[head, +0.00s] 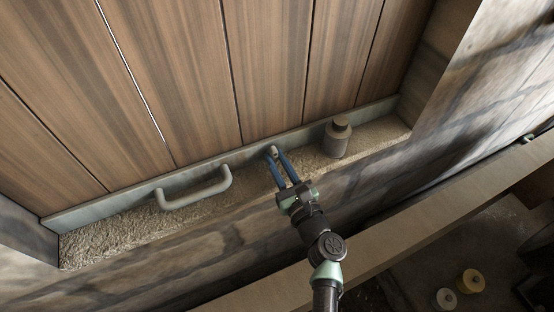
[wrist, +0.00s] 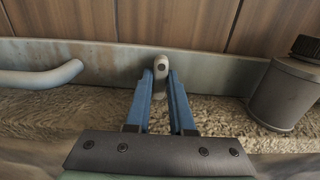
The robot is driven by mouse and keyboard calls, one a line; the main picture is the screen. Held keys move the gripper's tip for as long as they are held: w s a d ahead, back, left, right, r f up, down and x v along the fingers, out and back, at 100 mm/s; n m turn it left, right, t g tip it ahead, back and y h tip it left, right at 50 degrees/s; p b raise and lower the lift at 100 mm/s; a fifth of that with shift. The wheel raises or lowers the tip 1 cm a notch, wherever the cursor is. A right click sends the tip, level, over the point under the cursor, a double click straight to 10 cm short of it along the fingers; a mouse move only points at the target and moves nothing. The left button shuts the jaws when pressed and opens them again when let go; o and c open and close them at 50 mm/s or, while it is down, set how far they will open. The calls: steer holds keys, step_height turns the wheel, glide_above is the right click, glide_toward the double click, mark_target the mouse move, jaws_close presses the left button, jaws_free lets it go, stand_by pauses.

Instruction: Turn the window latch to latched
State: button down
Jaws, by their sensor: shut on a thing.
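The window latch (wrist: 161,69) is a small pale grey lever with a rounded top and a dark spot on it. It stands against the metal strip at the foot of the wooden window panel. It also shows small in the head view (head: 272,151). My gripper (wrist: 161,82) has two blue fingers, one on each side of the latch, and is shut on it. In the head view my gripper (head: 275,155) reaches from the lower right to the latch. The lower part of the latch is partly hidden between the fingers.
A pale bar handle (head: 195,189) sticks out of the metal strip (head: 110,207) left of the latch. A grey bottle-like canister (head: 337,138) stands on the rough sill close on the right. The stone wall edge lies in front of the sill.

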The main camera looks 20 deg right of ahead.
steer(key=n+b, duration=0.3)
steer(key=n, duration=0.1)
steer(key=shift+f+n+b, duration=0.15)
steer(key=shift+n+b, duration=0.15)
steer(key=shift+b, duration=0.05)
steer(key=n+b, duration=0.3)
steer(key=n, duration=0.1)
steer(key=shift+n, duration=0.3)
steer(key=n+b, duration=0.4)
steer(key=shift+a, duration=0.1)
steer(key=shift+n+b, duration=1.5)
steer(key=shift+n, duration=0.8)
steer(key=c, duration=0.8)
jaws_free()
